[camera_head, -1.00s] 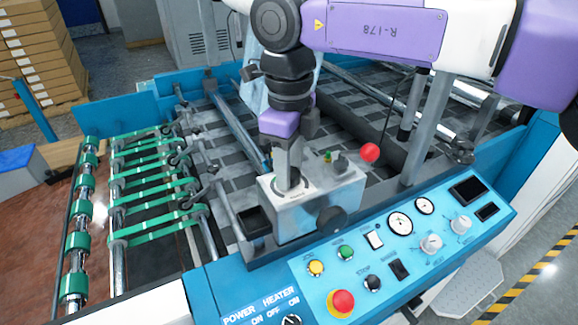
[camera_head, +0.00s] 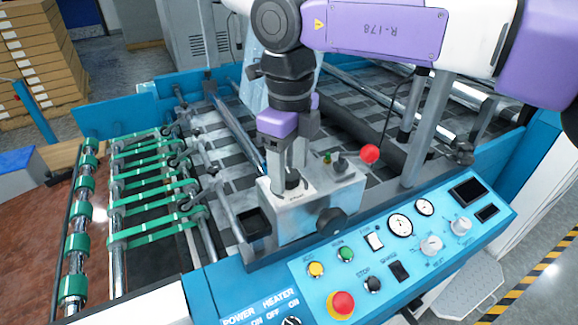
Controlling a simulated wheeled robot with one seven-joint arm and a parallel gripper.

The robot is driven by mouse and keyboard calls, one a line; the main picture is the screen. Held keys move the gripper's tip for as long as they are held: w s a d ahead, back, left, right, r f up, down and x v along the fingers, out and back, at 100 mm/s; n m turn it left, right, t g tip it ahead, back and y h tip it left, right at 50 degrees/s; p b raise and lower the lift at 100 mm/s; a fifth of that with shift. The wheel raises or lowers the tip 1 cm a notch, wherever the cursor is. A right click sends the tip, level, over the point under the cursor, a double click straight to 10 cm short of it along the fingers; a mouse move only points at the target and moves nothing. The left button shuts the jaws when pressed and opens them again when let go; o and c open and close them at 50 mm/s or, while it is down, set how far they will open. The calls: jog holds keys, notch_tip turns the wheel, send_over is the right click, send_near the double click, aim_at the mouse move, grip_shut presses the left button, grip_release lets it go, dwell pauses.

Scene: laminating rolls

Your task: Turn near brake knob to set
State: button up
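The near brake knob (camera_head: 292,183) is a small dark knob on the top of a grey metal box (camera_head: 275,215) behind the control panel. My gripper (camera_head: 289,172) points down over it, with its fingers at the knob on either side. A gap shows between the fingers, and they hide much of the knob. I cannot tell whether they touch it. The dial markings on the box top are partly visible and too small to read.
A red ball-ended lever (camera_head: 370,154) and a small green-topped part (camera_head: 327,157) stand just right of my gripper. A black side knob (camera_head: 331,221) is on the box front. The blue control panel (camera_head: 470,190) carries buttons and gauges. Green-banded rollers (camera_head: 150,190) lie left.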

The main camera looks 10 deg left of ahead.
aim_at(289, 173)
notch_tip(289, 173, up, 8)
jog(key=shift+f+b, duration=0.15)
jog(key=shift+b, duration=0.4)
dwell(0.3)
